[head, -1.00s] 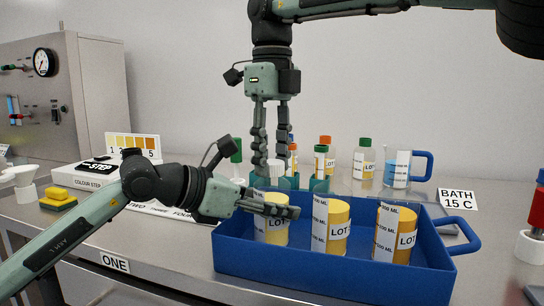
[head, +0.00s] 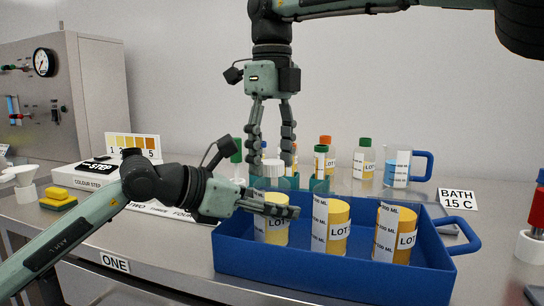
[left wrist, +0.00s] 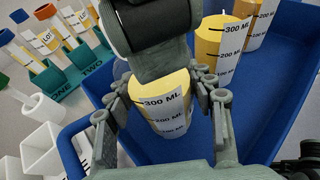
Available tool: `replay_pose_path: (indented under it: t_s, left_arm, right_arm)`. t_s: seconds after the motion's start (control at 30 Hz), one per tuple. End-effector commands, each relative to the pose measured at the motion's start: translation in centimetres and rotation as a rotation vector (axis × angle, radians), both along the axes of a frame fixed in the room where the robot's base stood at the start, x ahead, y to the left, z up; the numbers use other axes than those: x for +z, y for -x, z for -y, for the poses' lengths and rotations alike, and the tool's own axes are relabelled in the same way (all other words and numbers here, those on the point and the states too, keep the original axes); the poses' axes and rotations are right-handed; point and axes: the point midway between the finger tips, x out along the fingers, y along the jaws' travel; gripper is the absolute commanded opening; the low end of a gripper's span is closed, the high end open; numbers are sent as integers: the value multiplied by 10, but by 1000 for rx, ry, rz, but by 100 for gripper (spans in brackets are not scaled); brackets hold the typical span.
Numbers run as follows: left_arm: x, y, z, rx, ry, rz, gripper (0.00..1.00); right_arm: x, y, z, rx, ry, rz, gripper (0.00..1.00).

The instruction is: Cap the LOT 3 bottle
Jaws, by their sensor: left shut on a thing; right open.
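Three yellow bottles stand in a blue tray (head: 340,278): a left one (head: 270,232), a middle one (head: 332,225) and a right one (head: 394,233). Their labels read LOT, but I cannot read the numbers. My left gripper (head: 293,211) is shut on the left bottle, which also shows between its fingers in the left wrist view (left wrist: 168,118). My right gripper (head: 271,165) is open and points down behind the left bottle's top in the head view.
A teal rack with orange-capped tubes (head: 325,142) and a green-capped bottle (head: 364,158) stand behind the tray. A blue-handled cup (head: 400,175) is to their right. A yellow sponge (head: 58,198) and a COLOUR STEP box (head: 88,173) lie at left.

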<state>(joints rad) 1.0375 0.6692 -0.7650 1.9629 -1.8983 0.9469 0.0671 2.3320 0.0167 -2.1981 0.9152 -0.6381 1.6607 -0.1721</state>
Motion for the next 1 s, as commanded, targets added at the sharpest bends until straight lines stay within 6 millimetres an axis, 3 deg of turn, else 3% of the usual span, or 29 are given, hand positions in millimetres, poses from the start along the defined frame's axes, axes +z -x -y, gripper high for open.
replay_pose_path:
  t_s: [0.43,0.87,0.9,1.0]
  left_arm:
    - [-1,0,0,0,-1,-1,0]
    - [0,0,0,0,-1,-1,0]
    - [0,0,0,0,-1,-1,58]
    - [0,0,0,0,-1,-1,71]
  right_arm:
    - [63,0,-1,0,-1,1,58]
    - [72,0,0,0,0,0,58]
    - [72,0,0,0,0,0,58]
    - [72,0,0,0,0,0,58]
